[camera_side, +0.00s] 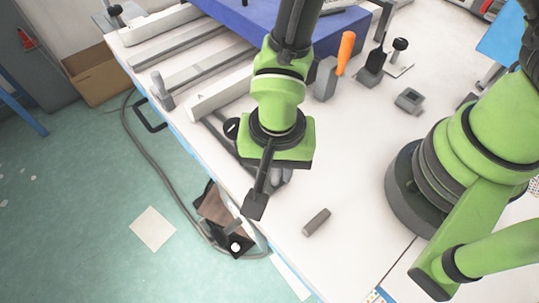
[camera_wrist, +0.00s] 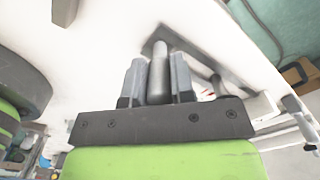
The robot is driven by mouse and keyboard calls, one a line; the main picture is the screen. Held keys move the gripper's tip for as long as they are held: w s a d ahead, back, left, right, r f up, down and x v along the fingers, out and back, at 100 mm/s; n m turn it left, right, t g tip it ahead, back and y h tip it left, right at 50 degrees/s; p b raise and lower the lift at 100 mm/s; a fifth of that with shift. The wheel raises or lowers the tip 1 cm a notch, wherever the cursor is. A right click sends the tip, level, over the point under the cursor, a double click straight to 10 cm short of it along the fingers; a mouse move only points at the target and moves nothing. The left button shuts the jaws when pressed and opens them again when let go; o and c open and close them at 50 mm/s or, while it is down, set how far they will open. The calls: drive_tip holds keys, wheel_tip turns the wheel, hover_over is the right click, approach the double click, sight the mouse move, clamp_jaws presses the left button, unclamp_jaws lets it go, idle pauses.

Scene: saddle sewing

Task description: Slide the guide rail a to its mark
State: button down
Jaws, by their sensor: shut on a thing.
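My gripper (camera_wrist: 158,72) is shut on a grey round post (camera_wrist: 159,78) that stands between its two fingers in the wrist view. The post appears to belong to the guide rail, of which a dark bar (camera_side: 222,138) runs beside my gripper in the side view, near the table's left edge. My gripper (camera_side: 281,178) hides the join of post and rail there. A small red patch (camera_wrist: 208,97) shows beside the right finger in the wrist view; I cannot tell whether it is the mark. No label a is readable.
Another rail with a grey end post (camera_side: 163,92) and white blocks lie at the upper left, beside a blue block (camera_side: 270,22). A loose grey bar (camera_side: 316,222) lies on the white table (camera_side: 340,185). An orange-handled tool (camera_side: 345,52) stands behind. The table's left edge is close.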

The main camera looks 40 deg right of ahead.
drive_tip(key=c, duration=1)
unclamp_jaws()
drive_tip(key=shift+o, duration=0.2)
wheel_tip(320, 180, up, 10)
drive_tip(key=shift+f, duration=0.1)
drive_tip(key=shift+w, duration=0.1)
drive_tip(key=s+d+r+n+t+y, duration=0.1)
drive_tip(key=s+d+r+n+t, duration=0.1)
drive_tip(key=d+r, duration=0.6)
drive_tip(key=s+d+r+n+t+y, duration=0.1)
drive_tip(key=s+d+r+n+t, duration=0.2)
drive_tip(key=d+r+t, duration=0.2)
drive_tip(key=d+r, duration=0.3)
drive_tip(key=r, duration=0.2)
drive_tip(key=shift+s+d, duration=0.35)
drive_tip(key=shift+d, duration=0.05)
